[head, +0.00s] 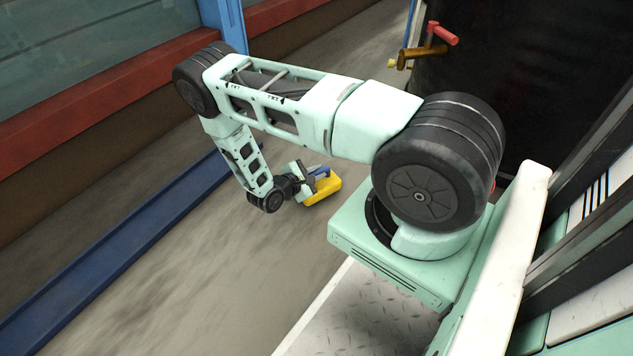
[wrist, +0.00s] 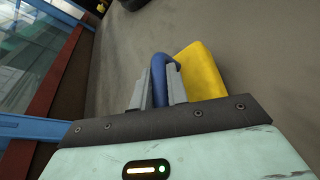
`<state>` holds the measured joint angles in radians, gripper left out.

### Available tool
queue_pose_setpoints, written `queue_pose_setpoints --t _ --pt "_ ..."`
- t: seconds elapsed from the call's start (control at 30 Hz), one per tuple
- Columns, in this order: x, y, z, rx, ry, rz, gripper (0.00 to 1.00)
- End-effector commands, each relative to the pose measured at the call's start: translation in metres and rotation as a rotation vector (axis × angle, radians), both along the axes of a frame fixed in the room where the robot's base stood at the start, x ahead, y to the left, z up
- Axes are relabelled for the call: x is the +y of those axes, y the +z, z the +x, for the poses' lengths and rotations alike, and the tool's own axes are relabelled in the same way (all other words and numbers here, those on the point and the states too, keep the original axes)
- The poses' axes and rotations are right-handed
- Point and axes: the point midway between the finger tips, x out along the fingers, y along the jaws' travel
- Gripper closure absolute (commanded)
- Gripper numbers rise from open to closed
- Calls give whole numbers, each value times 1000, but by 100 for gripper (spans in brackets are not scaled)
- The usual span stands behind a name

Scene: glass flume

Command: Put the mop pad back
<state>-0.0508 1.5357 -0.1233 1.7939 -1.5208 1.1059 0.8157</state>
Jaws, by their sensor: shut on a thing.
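The mop pad is a yellow block (head: 324,190) with a blue loop handle (head: 321,171). In the wrist view the yellow block (wrist: 202,72) lies right of the fingers and the blue handle (wrist: 166,66) passes between them. My gripper (head: 311,176) is shut on the blue handle; it also shows in the wrist view (wrist: 163,82). The pad is held out over the grey floor, and its gap to the floor is hard to judge. The fingers and gripper body hide part of the handle. I cannot make out a place for the pad.
A glass-walled flume (head: 75,35) with a red rail (head: 100,95) runs along the left. A long blue beam (head: 110,255) lies on the floor before it. A dark tank (head: 530,85) with a red-handled brass valve (head: 430,48) stands at upper right. Grey floor (head: 215,260) between is clear.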

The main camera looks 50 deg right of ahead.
Motion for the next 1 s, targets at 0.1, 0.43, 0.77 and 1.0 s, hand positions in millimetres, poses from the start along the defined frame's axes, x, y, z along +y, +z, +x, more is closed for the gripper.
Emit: queue_pose_setpoints --t 0.1,0.43,0.77,1.0 --pt "0 -20 0 1 0 1 100" --pt "0 -19 0 1 1 -1 100" --pt "0 -20 0 1 0 0 63" --pt "8 -12 1 1 4 1 63"
